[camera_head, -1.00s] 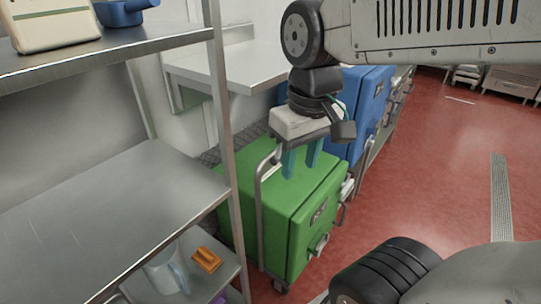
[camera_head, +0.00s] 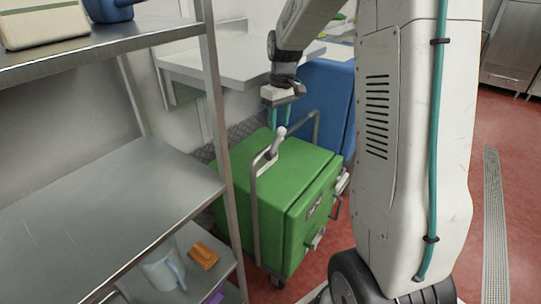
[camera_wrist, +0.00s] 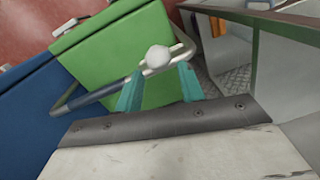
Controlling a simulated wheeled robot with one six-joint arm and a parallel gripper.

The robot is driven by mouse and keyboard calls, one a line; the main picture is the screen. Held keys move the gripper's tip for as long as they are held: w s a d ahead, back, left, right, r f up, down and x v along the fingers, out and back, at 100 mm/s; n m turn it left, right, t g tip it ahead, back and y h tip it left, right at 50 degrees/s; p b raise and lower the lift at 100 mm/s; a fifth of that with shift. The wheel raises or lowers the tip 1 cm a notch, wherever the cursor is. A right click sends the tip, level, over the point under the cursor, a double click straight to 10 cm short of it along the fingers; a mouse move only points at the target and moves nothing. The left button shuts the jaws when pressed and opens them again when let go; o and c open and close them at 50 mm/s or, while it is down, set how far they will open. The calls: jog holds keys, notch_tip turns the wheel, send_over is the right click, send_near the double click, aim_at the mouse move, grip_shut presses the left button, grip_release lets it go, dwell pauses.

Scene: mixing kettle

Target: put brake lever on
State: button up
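The green cart (camera_head: 295,180) stands on the floor beside the shelf rack. A pale grey lever with a round knob (camera_head: 280,133) rises by the cart's metal push bar (camera_head: 256,200); it looks like the brake lever. My gripper (camera_head: 279,123) points down just above the knob, with its teal fingers apart. In the wrist view the white knob (camera_wrist: 158,57) shows beyond and between the open fingertips (camera_wrist: 159,76). Nothing is held. I cannot tell whether a finger touches the knob.
A blue cart (camera_head: 325,95) stands behind the green one. The metal shelf rack (camera_head: 110,190) is close on the left, with a pitcher (camera_head: 162,270) and an orange object (camera_head: 203,256) on its lower shelf. A steel table (camera_head: 225,55) is behind. Red floor is open at right.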

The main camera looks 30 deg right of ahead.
aim_at(277, 139)
jog(key=shift+s+a+f, duration=0.1)
jog(key=shift+a+f, duration=0.05)
jog(key=shift+f, duration=1.6)
jog(key=shift+a+f, duration=0.1)
jog(key=shift+f, duration=1.65)
